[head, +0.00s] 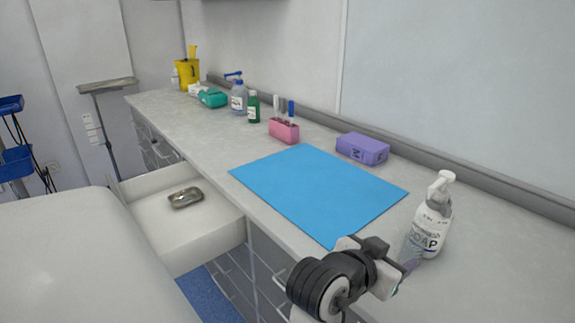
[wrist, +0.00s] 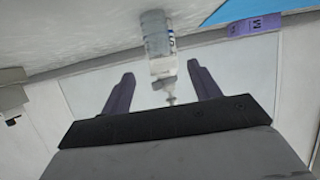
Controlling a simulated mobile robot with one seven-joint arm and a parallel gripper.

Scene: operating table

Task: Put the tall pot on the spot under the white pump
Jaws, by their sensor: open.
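A white soap bottle (head: 432,232) with a white pump head stands upright on the counter at the right in the head view. It also shows upside down at the top middle of the wrist view (wrist: 158,45). My gripper (head: 398,262) is at the counter's front edge, just left of and in front of the bottle. In the wrist view its two dark fingers (wrist: 160,75) are apart, with the bottle's pump appearing in the gap. It holds nothing. I cannot tell which thing is the tall pot, and the spot under the bottle is hidden.
A blue mat (head: 315,190) lies left of the bottle, with a purple box (head: 362,149) behind it. A pink pen holder (head: 284,131), green bottle (head: 253,107), blue-pump bottle (head: 238,98) and yellow container (head: 187,73) stand farther left. An open drawer (head: 165,222) holds a metal dish (head: 185,197).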

